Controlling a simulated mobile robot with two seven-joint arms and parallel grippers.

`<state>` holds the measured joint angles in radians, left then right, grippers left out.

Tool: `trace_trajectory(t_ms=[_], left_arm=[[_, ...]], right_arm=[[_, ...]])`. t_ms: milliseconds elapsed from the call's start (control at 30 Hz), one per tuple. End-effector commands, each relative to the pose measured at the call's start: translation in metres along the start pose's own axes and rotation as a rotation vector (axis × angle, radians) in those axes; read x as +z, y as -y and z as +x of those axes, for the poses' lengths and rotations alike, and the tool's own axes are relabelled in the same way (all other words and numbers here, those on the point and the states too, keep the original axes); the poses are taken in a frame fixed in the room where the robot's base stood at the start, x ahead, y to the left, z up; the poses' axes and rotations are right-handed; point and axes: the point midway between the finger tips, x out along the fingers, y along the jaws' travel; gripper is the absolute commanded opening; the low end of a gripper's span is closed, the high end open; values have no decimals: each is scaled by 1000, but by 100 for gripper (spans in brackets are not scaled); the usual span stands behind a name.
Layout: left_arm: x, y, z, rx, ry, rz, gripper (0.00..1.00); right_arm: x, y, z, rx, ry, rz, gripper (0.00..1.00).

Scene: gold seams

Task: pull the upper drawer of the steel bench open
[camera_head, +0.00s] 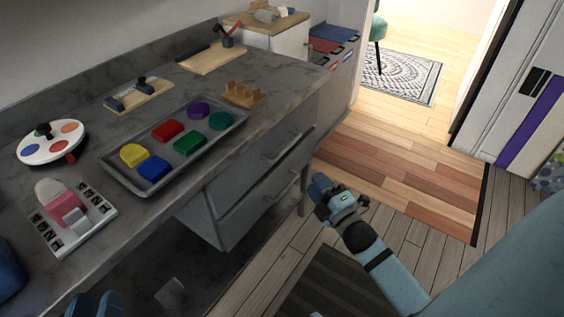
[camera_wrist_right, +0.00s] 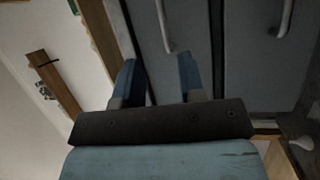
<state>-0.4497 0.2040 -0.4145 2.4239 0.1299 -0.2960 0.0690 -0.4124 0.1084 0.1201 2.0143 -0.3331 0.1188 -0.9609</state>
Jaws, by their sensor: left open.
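The grey steel bench (camera_head: 300,82) runs along the left in the head view. Its upper drawer (camera_head: 262,153) looks closed, with a bar handle (camera_head: 287,149) on its front. The lower drawer (camera_head: 237,205) has a similar handle. My right gripper (camera_head: 322,190) is in front of the drawers, apart from them. In the right wrist view its two fingers (camera_wrist_right: 157,62) are apart with nothing between them. One bar handle (camera_wrist_right: 164,28) shows just beyond the fingertips and another (camera_wrist_right: 285,18) to the right. My left gripper (camera_head: 95,302) is open at the bottom left edge, mostly cut off.
On the bench are a tray (camera_head: 108,170) of coloured pieces, a round palette (camera_head: 50,153), a pink stamp-like tool (camera_head: 64,210) and wooden boards (camera_head: 212,58). A dark striped mat (camera_head: 335,285) lies on the floor.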

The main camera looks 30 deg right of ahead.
Motion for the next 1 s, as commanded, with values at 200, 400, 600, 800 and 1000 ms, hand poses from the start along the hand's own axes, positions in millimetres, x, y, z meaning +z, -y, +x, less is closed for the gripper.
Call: trace_trajectory(t_ms=[200,400,600,800,1000], left_arm=[[6,-2,-1,14,-17,-7,43],[16,0,-1,17,15,-8,43],[33,2,-1,22,69,-8,43],[47,4,-2,27,118,-10,43],[54,5,-3,30,148,-10,43]], right_arm=[[5,7,6,27,-3,-53,37],[5,5,36,30,-4,-53,37],[5,5,80,29,-4,-53,37],[5,4,116,28,-3,-51,37],[5,3,135,25,-3,-51,37]])
